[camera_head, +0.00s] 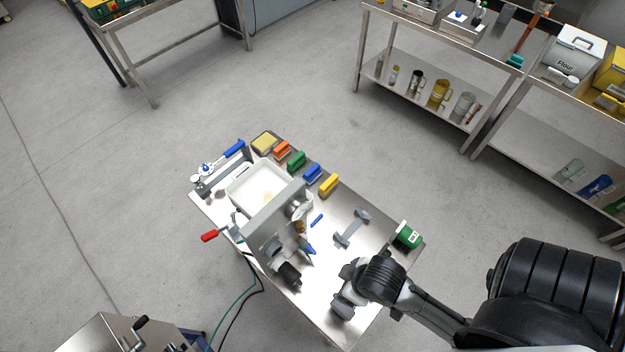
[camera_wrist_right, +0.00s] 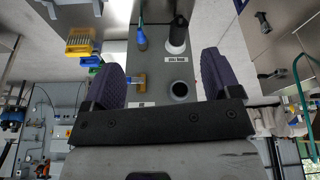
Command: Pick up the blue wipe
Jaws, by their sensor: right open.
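No item is plainly a wipe. Several blue items lie on the steel table (camera_head: 336,268): a blue block (camera_head: 313,173) in the row of coloured blocks, a small blue stick (camera_head: 317,220), and a blue-tipped item (camera_head: 309,249) beside the machine. My right gripper (camera_head: 347,296) is over the table's near right part, to the right of these items. In the right wrist view its two dark fingers (camera_wrist_right: 161,62) stand wide apart with nothing gripped. A blue-tipped item (camera_wrist_right: 141,38) shows beyond them. My left gripper is not in view.
A machine with a white tray (camera_head: 258,187) fills the table's left half. Orange (camera_head: 282,149), green (camera_head: 296,160) and yellow (camera_head: 329,185) blocks line the far edge. A grey dumbbell-shaped part (camera_head: 352,228) and a green box (camera_head: 408,236) lie near the right edge. Shelves stand behind.

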